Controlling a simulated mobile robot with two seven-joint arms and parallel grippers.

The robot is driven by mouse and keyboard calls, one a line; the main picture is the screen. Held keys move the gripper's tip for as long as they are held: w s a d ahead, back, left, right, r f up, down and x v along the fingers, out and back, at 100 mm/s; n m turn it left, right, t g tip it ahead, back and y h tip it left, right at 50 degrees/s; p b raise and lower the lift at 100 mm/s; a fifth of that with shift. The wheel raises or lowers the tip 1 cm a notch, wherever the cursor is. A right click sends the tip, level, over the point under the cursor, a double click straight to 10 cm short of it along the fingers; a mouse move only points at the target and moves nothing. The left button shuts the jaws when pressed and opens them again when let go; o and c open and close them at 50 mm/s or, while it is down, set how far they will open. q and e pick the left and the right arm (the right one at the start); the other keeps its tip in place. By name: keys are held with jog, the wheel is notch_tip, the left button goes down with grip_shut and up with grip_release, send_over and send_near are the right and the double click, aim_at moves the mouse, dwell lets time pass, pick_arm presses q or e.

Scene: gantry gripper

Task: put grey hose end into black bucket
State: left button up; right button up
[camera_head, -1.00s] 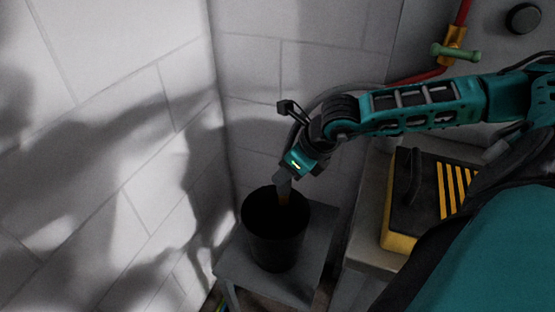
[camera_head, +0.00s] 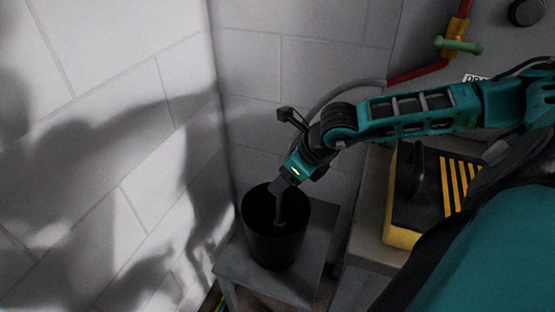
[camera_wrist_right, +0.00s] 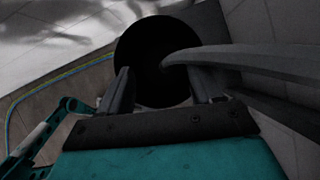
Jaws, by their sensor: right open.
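The black bucket (camera_head: 262,240) stands upright on a grey stand; in the right wrist view its dark opening (camera_wrist_right: 140,50) lies just beyond the fingers. The grey hose (camera_head: 345,92) arcs from the red pipe and passes behind my right gripper. Its end part (camera_head: 281,212) hangs down inside the bucket's mouth; the tip is lost in the dark. In the right wrist view the hose (camera_wrist_right: 240,56) comes from the right and bends down over the opening. My right gripper (camera_head: 277,188) is open at the bucket's rim, fingers apart around the hose. My left gripper is not seen.
The grey stand (camera_head: 305,282) carries the bucket near the white block wall (camera_head: 100,120). To the right, a black and yellow striped case (camera_head: 425,190) sits on a grey ledge. A green-handled valve (camera_head: 458,46) is on the red pipe above.

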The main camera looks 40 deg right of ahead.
pick_arm(q)
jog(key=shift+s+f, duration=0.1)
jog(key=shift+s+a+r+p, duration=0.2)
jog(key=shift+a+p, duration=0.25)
jog(key=shift+p, duration=0.4)
pick_arm(e)
jog(key=v, duration=1.3)
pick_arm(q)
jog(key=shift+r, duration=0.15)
